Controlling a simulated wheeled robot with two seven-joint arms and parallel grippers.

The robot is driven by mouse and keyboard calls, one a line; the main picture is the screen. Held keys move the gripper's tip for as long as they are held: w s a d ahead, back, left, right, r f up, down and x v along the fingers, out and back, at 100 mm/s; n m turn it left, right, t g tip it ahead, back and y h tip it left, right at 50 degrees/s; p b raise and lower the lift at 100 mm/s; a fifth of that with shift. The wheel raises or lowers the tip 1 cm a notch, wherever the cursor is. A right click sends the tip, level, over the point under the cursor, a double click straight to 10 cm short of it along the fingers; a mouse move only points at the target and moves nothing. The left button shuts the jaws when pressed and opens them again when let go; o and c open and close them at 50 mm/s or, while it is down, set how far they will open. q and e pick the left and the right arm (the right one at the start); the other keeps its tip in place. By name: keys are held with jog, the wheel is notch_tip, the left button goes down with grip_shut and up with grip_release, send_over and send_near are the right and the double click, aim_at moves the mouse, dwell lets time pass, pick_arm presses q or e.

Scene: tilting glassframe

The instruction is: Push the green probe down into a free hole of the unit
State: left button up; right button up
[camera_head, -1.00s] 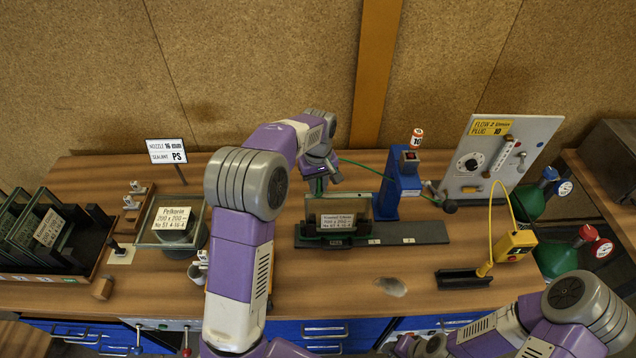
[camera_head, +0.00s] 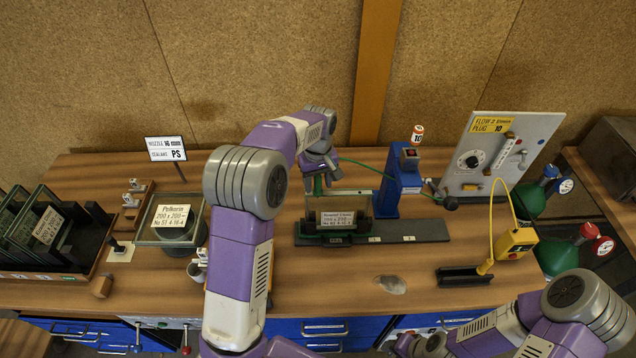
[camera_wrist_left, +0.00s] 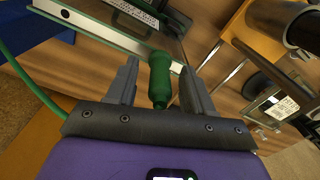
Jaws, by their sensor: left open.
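The glass unit (camera_head: 362,207) stands upright in a dark holder on the bench, with a white label on its front. The green probe (camera_wrist_left: 160,78) is between the fingers of my left gripper (camera_wrist_left: 163,88), which is open with a finger on either side of it. In the head view the left gripper (camera_head: 322,184) and the probe are at the unit's upper left corner. In the wrist view the unit's pale edge (camera_wrist_left: 95,22) shows dark spots. I cannot tell whether the probe's tip is in a hole. My right gripper (camera_head: 412,346) is at the bottom edge, mostly hidden.
A green hose (camera_head: 362,167) runs from the probe toward a blue post (camera_head: 402,182). A gas panel (camera_head: 500,150) stands behind, right. Another labelled unit (camera_head: 160,232) and a glass rack (camera_head: 40,250) are at left. A yellow device (camera_head: 515,243) and black tray (camera_head: 463,276) are at right.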

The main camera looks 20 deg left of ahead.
pick_arm(q)
notch_tip(320, 180, up, 7)
jog(key=shift+f, duration=0.15)
jog(key=shift+s+f, duration=0.1)
dwell(0.5)
